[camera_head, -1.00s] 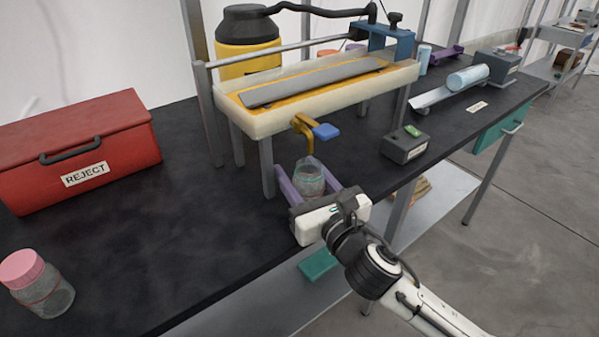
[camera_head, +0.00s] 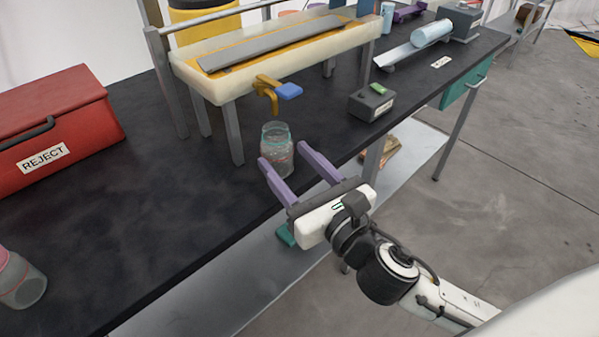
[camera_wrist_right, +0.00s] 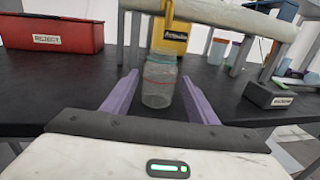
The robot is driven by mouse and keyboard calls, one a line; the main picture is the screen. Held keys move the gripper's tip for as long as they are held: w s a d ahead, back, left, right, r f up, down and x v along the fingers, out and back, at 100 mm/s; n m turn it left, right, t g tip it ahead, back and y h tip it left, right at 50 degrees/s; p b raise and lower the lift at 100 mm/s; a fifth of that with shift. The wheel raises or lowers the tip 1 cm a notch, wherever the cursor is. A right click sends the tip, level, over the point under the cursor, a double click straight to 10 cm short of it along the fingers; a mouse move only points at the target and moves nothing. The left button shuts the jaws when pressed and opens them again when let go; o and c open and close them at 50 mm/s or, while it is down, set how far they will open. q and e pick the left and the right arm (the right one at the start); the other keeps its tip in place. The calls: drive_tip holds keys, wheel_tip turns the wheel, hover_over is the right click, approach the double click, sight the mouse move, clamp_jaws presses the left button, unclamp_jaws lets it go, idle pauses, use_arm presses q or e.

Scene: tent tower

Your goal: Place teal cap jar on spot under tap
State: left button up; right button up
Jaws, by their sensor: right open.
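A clear glass jar (camera_head: 277,152) with a teal-tinted top and a reddish line around it stands upright on the black bench, just below and in front of the brass tap (camera_head: 268,90) with its blue handle. I cannot tell whether a cap is on it. The jar shows in the right wrist view (camera_wrist_right: 159,82), beyond the purple fingers. My right gripper (camera_head: 284,155) is open, its fingers pointing at the jar from the bench's front edge. The jar stands around the fingertip line, not gripped. The spot beneath the jar is hidden. My left gripper is not in view.
A red REJECT box (camera_head: 50,125) stands at the left. A pink-capped jar (camera_head: 20,280) is at the lower left, cut off. The tap's trough (camera_head: 215,90) stands on metal legs behind the jar. A grey box with a green button (camera_head: 371,103) is at right.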

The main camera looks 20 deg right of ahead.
sight(285, 157)
drive_tip(key=shift+s+d, duration=0.15)
drive_tip(key=shift+s, duration=0.75)
drive_tip(key=shift+s+d, duration=0.15)
drive_tip(key=shift+s, duration=0.7)
